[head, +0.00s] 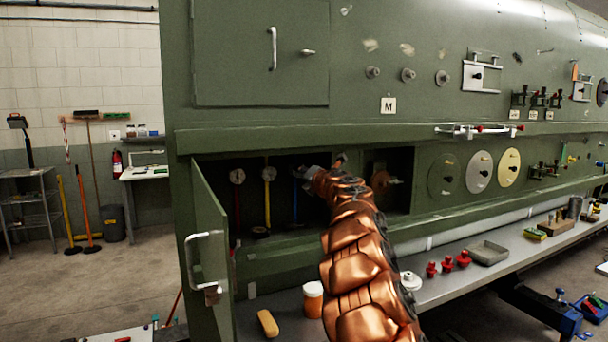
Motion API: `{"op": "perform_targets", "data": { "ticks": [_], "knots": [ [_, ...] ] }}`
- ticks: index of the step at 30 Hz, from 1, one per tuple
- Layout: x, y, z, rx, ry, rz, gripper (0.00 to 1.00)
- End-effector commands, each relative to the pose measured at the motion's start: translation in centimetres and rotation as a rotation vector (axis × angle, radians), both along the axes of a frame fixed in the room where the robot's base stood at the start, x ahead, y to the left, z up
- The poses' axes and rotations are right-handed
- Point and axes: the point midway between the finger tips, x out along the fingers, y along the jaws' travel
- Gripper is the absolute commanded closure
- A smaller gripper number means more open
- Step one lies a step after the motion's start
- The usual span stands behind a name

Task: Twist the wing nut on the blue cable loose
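The blue cable (295,203) hangs in an open, dark compartment in the fuselage side, right of the yellow cable (267,200) and the red cable (237,208). The wing nut on the blue cable cannot be made out; my gripper covers the area at the cable's top. My gripper (322,168) is at the compartment opening, at the upper right of the blue cable. My copper arm hides much of it, so I cannot tell whether its fingers are open, shut or touching anything. Pale round fittings show at the tops of the red cable (237,176) and yellow cable (269,173).
The compartment door (209,235) stands open at the left. Another fitting (381,180) sits in the recess right of my arm. Below, a bench (455,289) holds an orange-and-white jar (313,299), a yellow block (268,323), red fittings (447,264) and a tray (489,253).

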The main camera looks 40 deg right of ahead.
Motion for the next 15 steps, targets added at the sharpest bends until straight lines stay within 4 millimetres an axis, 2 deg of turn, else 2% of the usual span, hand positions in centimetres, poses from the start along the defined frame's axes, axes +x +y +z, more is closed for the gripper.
{"op": "perform_targets", "data": {
  "ticks": [1, 8, 15],
  "knots": [
    [0.00, 0.00, 0.00, 0.000, 0.000, 0.000, 0.75],
    [-0.01, -0.01, 0.00, 0.000, 0.000, 0.000, 0.99],
    [-0.01, -0.01, 0.00, 0.000, 0.000, 0.000, 1.00]
  ]
}}
